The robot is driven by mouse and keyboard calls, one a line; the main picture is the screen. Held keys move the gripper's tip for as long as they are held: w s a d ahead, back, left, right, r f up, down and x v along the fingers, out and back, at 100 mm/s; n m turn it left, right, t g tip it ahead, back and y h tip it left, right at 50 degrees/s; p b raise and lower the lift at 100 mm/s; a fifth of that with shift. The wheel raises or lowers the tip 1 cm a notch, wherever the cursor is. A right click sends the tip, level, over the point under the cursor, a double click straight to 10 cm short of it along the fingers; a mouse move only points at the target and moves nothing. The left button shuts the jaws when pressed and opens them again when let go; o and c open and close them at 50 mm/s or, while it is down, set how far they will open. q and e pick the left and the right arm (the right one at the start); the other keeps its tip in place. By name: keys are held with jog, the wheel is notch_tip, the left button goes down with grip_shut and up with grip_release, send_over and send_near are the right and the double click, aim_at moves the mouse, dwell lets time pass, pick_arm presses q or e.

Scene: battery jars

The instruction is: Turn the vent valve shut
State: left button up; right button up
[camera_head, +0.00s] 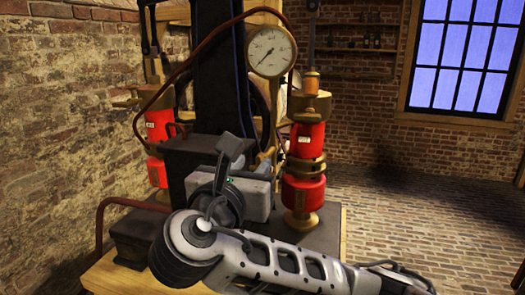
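A machine with red cylinders and brass fittings stands in front of me. I cannot pick out the vent valve for certain; brass fittings (267,160) show beside the dark central column (221,90), and part of this area is hidden by my arm. My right arm comes in from the lower right and bends up at a dark wrist. My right gripper (230,150) appears as a small dark shape in front of the machine's middle, below the gauge; its fingers are too small and dark to tell open from shut. My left gripper is not in view.
A round white gauge (271,51) sits at the upper right of the column. Red cylinders stand at the right (305,165) and left (159,126). A dark red pipe (181,70) curves across the front. Brick floor (430,215) is open at the right.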

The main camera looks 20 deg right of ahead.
aim_at(258, 158)
jog(key=x, duration=0.7)
jog(key=shift+w+d, duration=0.15)
jog(key=shift+w, duration=0.05)
grip_shut()
